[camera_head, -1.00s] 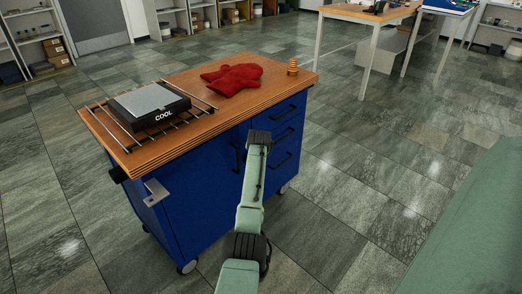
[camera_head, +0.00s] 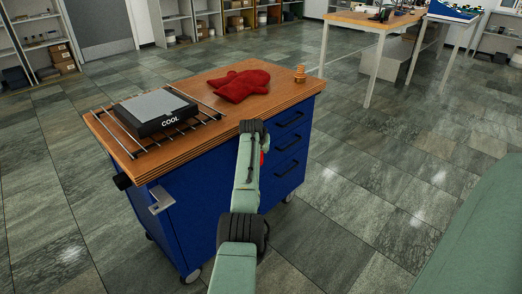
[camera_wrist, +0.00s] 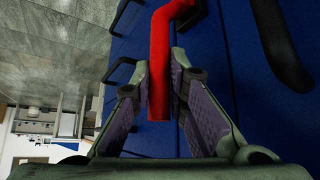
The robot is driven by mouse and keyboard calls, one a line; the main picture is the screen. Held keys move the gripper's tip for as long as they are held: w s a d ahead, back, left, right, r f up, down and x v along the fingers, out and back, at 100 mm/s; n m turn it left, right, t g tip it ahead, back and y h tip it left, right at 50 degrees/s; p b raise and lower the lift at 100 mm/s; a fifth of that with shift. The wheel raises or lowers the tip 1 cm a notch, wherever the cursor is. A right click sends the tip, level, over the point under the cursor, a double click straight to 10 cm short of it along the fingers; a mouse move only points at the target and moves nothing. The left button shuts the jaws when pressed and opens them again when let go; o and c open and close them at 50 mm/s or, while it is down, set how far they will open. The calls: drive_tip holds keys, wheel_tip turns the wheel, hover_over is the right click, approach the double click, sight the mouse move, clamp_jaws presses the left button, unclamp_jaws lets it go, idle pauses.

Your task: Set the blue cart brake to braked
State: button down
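The blue cart (camera_head: 222,184) stands in front of me with a wooden top. Its red brake lever (camera_wrist: 159,62) shows in the wrist view as a bent bar with its free end toward me. Only a small red part of the lever (camera_head: 262,158) shows beside my wrist in the head view. My gripper (camera_wrist: 160,62) has one finger on each side of the lever, close against it, and looks shut on it. The lever's upper end runs out of the wrist view, and its pivot is hidden.
Black drawer handles (camera_head: 288,120) stick out near my wrist. The floor to the right is open.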

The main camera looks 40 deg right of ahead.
drive_tip(key=c, duration=1.6)
unclamp_jaws()
drive_tip(key=shift+o, duration=0.2)
drive_tip(key=v, duration=1.2)
